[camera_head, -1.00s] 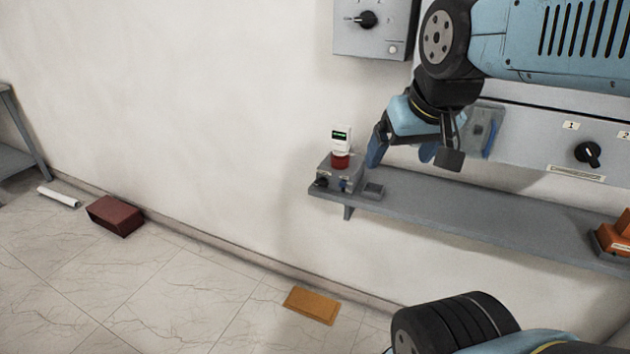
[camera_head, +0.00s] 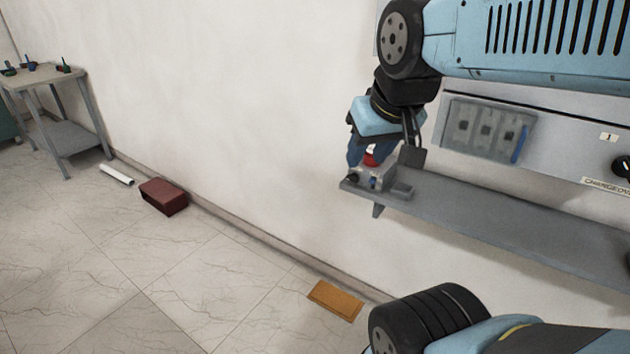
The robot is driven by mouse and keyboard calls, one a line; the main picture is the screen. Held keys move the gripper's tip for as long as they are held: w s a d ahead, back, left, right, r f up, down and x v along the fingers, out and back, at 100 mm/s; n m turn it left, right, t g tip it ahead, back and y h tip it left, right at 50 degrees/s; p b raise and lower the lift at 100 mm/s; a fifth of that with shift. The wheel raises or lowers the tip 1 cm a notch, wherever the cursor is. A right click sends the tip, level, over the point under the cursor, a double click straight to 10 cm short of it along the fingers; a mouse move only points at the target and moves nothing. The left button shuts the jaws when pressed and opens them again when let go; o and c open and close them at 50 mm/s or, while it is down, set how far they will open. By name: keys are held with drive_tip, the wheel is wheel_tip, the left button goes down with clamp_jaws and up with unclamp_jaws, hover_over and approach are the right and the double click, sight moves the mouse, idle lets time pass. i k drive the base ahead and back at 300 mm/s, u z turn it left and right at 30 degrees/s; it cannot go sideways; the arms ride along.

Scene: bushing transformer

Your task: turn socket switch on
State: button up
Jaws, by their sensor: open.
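A small grey box (camera_head: 384,178) sits at the left end of the wall shelf. It has a black knob (camera_head: 353,178) and a small blue part (camera_head: 372,183) on its front, and a red part (camera_head: 371,159) on top. I cannot tell for sure which part is the socket switch. My gripper (camera_head: 366,153) points down right above the box, its blue fingers open around the area of the red part. Contact cannot be told.
The grey shelf (camera_head: 500,222) runs right along the wall. Above it a grey panel (camera_head: 570,140) carries a clear-covered row of switches (camera_head: 486,130) and a black knob (camera_head: 624,168). A brown box (camera_head: 163,197), an orange plate (camera_head: 335,300) and a table (camera_head: 35,82) stand lower and left.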

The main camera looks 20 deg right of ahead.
sight(353, 177)
drive_tip(key=z, duration=1.55)
drive_tip(key=i, duration=0.1)
drive_tip(key=u, duration=3.05)
drive_tip(key=k, duration=0.55)
drive_tip(key=z, duration=3.15)
drive_tip(key=k, duration=0.1)
drive_tip(key=u, duration=1.25)
drive_tip(key=i, duration=0.5)
drive_tip(key=z, duration=0.05)
